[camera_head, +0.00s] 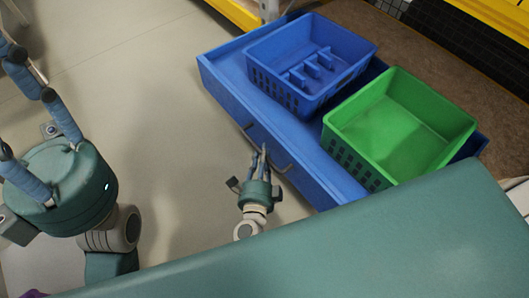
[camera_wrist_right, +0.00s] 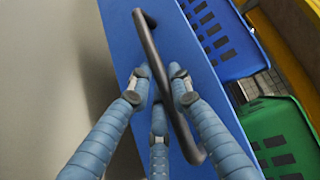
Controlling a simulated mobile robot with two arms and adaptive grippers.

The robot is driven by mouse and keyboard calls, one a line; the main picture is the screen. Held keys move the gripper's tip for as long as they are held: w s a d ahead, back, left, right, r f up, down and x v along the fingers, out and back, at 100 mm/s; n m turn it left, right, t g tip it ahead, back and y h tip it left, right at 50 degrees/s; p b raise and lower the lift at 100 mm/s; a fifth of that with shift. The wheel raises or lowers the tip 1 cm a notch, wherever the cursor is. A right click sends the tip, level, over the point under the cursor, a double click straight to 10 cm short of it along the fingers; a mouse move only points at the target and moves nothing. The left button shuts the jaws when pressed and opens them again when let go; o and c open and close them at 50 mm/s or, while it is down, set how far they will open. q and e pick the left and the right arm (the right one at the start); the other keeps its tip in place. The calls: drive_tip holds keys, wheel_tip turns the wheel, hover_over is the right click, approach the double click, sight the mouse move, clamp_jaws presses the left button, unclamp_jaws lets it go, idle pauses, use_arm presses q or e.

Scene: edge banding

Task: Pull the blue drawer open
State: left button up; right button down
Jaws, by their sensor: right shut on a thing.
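The blue drawer (camera_head: 318,165) runs diagonally through the head view, its front face toward me and its top side showing. Its dark bar handle (camera_wrist_right: 164,82) crosses the right wrist view at a slant, in front of the blue face. My right gripper (camera_head: 261,156) is at the handle, with its blue fingers closed around the bar on both sides. My left gripper (camera_head: 38,100) is at the left of the head view, away from the drawer, with its fingers spread and nothing between them.
A blue basket (camera_head: 263,78) with inner dividers and an empty green basket (camera_head: 345,157) sit side by side at the drawer. A brown surface (camera_head: 425,55) lies behind them. Pale floor (camera_head: 150,75) is clear in front of the drawer. Yellow beams show at the top.

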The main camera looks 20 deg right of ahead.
idle(0.3)
drive_tip(key=c, duration=1.8)
unclamp_jaws()
drive_tip(key=shift+c, duration=0.2)
